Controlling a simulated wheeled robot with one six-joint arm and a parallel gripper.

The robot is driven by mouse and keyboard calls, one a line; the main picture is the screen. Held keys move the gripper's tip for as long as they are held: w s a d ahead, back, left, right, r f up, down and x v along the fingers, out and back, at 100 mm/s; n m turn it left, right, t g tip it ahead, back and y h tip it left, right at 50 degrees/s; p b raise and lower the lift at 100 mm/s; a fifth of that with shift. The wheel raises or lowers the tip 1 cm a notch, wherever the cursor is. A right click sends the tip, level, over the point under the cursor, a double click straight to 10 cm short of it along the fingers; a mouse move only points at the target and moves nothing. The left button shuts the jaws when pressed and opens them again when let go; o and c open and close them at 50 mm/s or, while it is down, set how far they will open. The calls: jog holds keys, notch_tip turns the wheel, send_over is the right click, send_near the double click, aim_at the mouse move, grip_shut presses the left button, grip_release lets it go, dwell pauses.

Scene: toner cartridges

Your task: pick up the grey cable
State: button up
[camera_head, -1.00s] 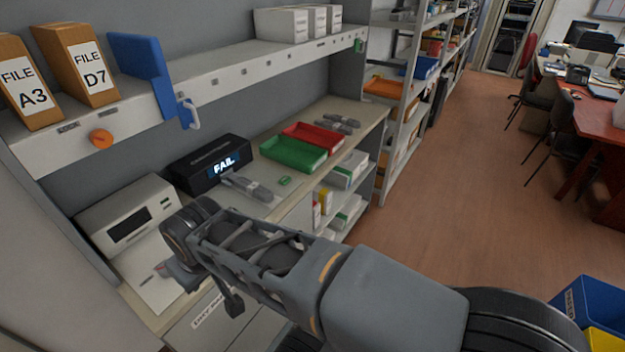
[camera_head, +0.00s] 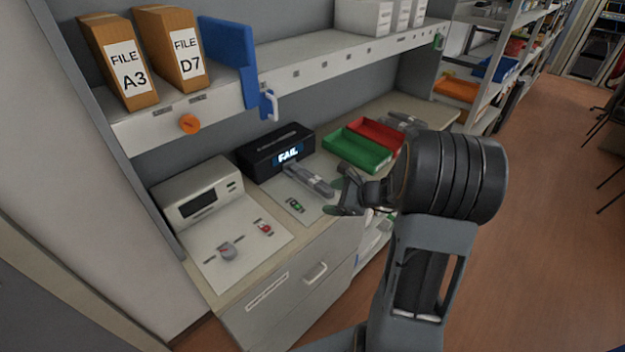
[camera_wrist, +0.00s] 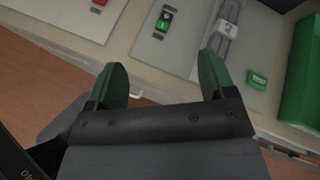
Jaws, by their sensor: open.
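A small grey piece (camera_head: 228,251), likely the grey cable, lies on the pale mat in front of the beige box at the left; it is too small to make out its shape fully. A small red piece (camera_head: 264,229) lies to its right on the same mat; part of it shows at the top of the wrist view (camera_wrist: 98,3). My gripper (camera_head: 340,192) is open and empty, above the counter's front edge and well to the right of the grey piece. In the wrist view its two green fingers (camera_wrist: 161,68) are spread apart, and the grey piece is out of view.
A grey cartridge (camera_head: 308,181) lies before the black FAIL box (camera_head: 275,152). A dark and green piece (camera_head: 295,205) lies near it. Green (camera_head: 358,150) and red (camera_head: 376,137) trays stand to the right. A shelf with file boxes (camera_head: 120,62) overhangs the counter.

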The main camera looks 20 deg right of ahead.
jog(key=w+d+f+m+t+h, duration=0.2)
jog(key=w+d+f+m+t, duration=0.15)
jog(key=d+m, duration=0.4)
jog(key=p, duration=0.2)
send_near(324, 185)
jog(key=w, duration=0.1)
jog(key=w+a+f, duration=0.1)
jog(key=shift+w+a+h, duration=0.25)
jog(key=shift+w+h, duration=0.05)
jog(key=shift+w, duration=0.05)
jog(key=shift+p+x, duration=0.95)
jog(key=shift+x, duration=2.15)
jog(key=shift+f, duration=0.15)
jog(key=shift+c, duration=0.4)
jog(key=c, duration=1.1)
